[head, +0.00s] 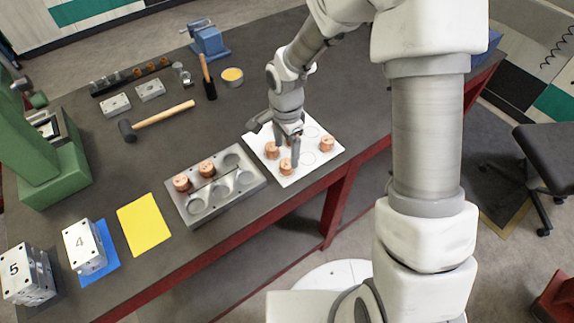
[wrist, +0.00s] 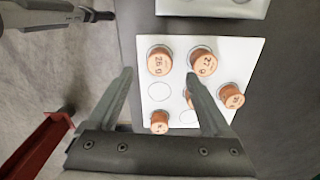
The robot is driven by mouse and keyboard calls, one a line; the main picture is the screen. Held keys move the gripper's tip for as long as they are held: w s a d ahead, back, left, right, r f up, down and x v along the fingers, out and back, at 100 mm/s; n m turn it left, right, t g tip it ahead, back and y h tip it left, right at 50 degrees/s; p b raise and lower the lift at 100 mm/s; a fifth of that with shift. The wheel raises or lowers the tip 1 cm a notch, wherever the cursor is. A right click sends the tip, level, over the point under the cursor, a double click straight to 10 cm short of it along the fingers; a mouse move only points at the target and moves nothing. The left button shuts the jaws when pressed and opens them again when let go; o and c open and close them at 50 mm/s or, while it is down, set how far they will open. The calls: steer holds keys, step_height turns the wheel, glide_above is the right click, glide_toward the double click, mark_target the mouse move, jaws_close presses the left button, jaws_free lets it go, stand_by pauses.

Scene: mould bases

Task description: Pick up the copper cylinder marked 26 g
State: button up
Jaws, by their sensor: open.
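The copper cylinder marked 26 g (wrist: 160,62) stands on a white board (wrist: 242,53), at its top left in the wrist view. In the head view it appears to be the front-left cylinder (head: 286,168). My gripper (wrist: 160,75) is open and empty, its fingertips either side of the 26 g cylinder's line. In the head view my gripper (head: 287,152) hangs low over the board. I cannot tell its exact height. The cylinder marked 27 g (wrist: 203,60) stands just right of it, close to the right fingertip.
Other copper cylinders stand at the board's right (wrist: 231,97) and bottom left (wrist: 160,123); one is partly hidden by the right finger. A grey mould base (head: 238,202) with two copper cylinders lies left of the board. A hammer (head: 160,117) and yellow sheet (head: 145,225) lie further left.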

mark_target(287, 163)
steer(key=shift+d+f+p, duration=0.1)
steer(key=shift+f+p, duration=0.35)
steer(key=shift+f, duration=2.25)
jaws_close()
steer(key=shift+r, duration=0.1)
